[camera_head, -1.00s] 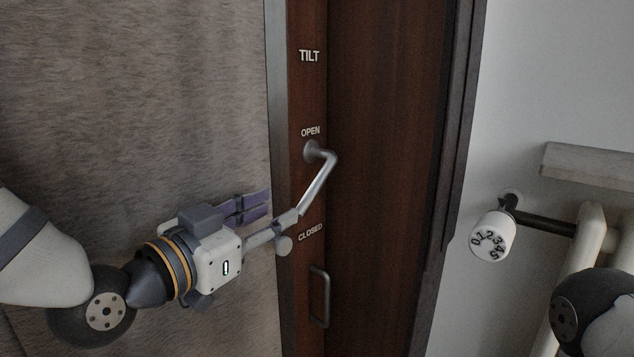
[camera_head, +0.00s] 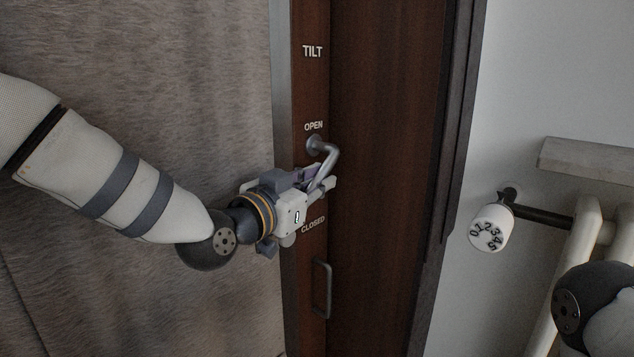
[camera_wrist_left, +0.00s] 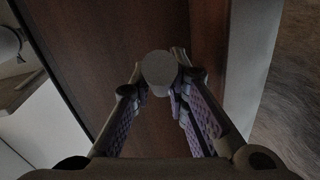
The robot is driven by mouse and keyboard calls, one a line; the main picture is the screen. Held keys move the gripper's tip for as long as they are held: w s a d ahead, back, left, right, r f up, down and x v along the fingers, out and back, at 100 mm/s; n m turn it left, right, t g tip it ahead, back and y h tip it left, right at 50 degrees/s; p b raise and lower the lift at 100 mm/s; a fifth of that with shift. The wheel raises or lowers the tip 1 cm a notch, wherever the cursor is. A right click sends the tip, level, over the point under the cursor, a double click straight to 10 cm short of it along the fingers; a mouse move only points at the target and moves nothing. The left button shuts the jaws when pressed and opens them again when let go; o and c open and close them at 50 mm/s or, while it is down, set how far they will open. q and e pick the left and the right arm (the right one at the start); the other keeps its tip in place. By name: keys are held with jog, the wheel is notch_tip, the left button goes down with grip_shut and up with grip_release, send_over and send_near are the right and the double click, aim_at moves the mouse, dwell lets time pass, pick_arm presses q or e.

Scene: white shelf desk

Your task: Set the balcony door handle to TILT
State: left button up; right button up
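The silver door handle (camera_head: 327,160) is mounted on the brown door frame just below the OPEN label (camera_head: 313,126). Its lever bends and slants down to the left, pointing toward the CLOSED label (camera_head: 313,225). The TILT label (camera_head: 312,51) is higher up. My left gripper (camera_head: 322,183) is at the lower part of the lever, which it partly hides. In the left wrist view the lever's round end (camera_wrist_left: 158,68) sits between the two spread fingers, nearer the right one; contact is unclear. My right gripper is out of view.
A fixed pull bar (camera_head: 322,290) is on the frame below the handle. A white numbered radiator knob (camera_head: 490,228) and radiator (camera_head: 586,225) stand at the right under a sill (camera_head: 590,160). A brown-grey curtain (camera_head: 150,60) fills the left side.

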aim_at(311, 185)
pick_arm(q)
jog(key=shift+r, duration=0.15)
grip_shut()
jog(key=g, duration=0.1)
jog(key=r+g+y, duration=0.1)
jog(key=s+g+y, duration=0.1)
jog(key=shift+a+r, duration=0.3)
jog(key=shift+r, duration=0.1)
jog(key=shift+s+a+r+m+g+y, duration=0.15)
jog(key=shift+r+m+g+y, duration=0.15)
jog(key=shift+r+g+y, duration=0.85)
jog(key=shift+f+g+h, duration=0.2)
jog(key=shift+g+h, duration=0.05)
jog(key=shift+g, duration=0.1)
